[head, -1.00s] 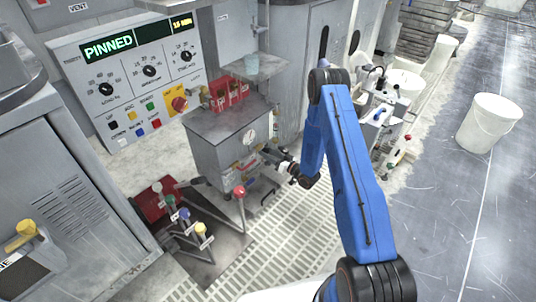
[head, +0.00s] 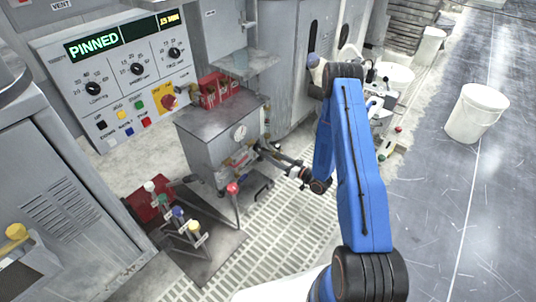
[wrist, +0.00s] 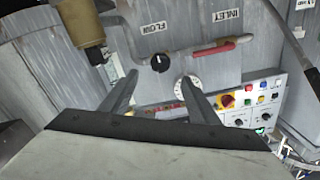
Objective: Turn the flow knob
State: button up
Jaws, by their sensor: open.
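The flow knob (wrist: 160,62) is a small round black knob with a white mark, beside the upside-down FLOW label (wrist: 153,27) in the wrist view. My gripper (wrist: 158,78) is open, its two fingers reaching toward the panel, with the knob showing between and just beyond the fingertips. I cannot tell the exact gap; no contact is visible. In the head view my gripper (head: 272,155) points left at the grey cabinet (head: 205,150), and the knob cannot be made out there.
A white gauge (wrist: 187,88) sits close to the right finger. A pipe with a red handle (wrist: 214,49) runs beside the INLET label. A brass-coloured cylinder (wrist: 80,22) is at upper left. Levers with coloured knobs (head: 180,215) stand before the cabinet; a white bucket (head: 476,113) is at right.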

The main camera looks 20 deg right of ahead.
jog(key=v, duration=0.7)
jog(key=shift+w, duration=0.1)
